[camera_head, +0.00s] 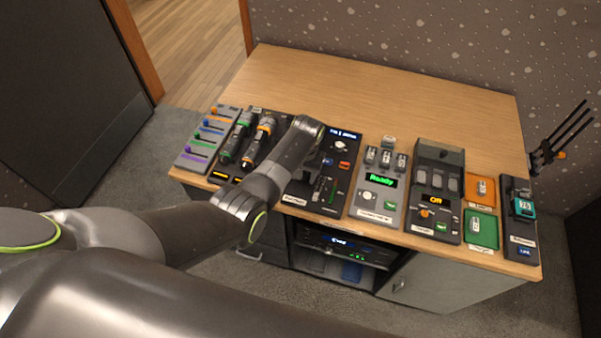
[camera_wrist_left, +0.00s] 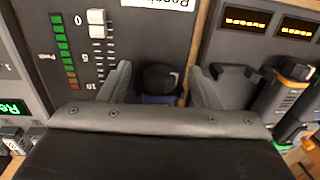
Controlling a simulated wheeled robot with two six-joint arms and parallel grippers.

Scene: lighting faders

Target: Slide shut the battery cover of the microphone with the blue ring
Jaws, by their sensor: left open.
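In the left wrist view my left gripper (camera_wrist_left: 160,72) is open over the left edge of the fader panel. Between its fingers is a dark rounded piece with a blue band (camera_wrist_left: 158,99). It looks like part of the blue-ringed microphone, but most of it is hidden by the gripper body, and its battery cover cannot be made out. I cannot tell whether the fingers touch it. In the head view my left forearm and wrist cover this spot.
A green-ringed microphone (camera_head: 238,138) and an orange-ringed microphone (camera_head: 261,141) lie in a tray beside a fader board (camera_head: 208,138). The fader panel (camera_head: 337,178), a "Ready" unit (camera_head: 379,193) and other devices line the front of the table. The back of the wooden table (camera_head: 400,95) is clear.

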